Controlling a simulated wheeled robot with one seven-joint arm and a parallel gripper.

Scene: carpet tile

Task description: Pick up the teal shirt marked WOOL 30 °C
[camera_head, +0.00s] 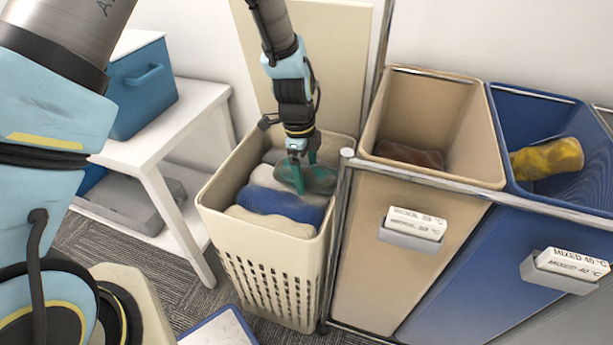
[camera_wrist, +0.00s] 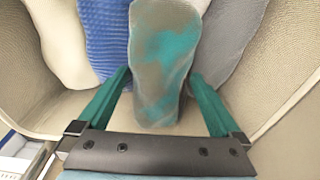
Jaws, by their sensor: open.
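A rolled garment in blotchy teal and grey (camera_head: 321,180) lies in the cream laundry basket (camera_head: 262,262), at its right side. I see no readable WOOL 30 °C mark on it. In the wrist view the teal and grey garment (camera_wrist: 163,55) lies between the fingers, its rounded near end close to the palm. My gripper (camera_head: 298,184) reaches down into the basket with its green fingers apart; it also shows in the wrist view (camera_wrist: 161,80). The fingers stand on either side of the garment, with no clear grip on it. Their contact is too small to judge.
A blue ribbed roll (camera_head: 281,203), a beige roll (camera_head: 268,222) and grey rolls share the basket. A tan bin (camera_head: 345,235) and a blue bin (camera_head: 470,265) stand right behind a metal rail. A white table (camera_head: 165,125) with a blue box (camera_head: 142,92) stands left.

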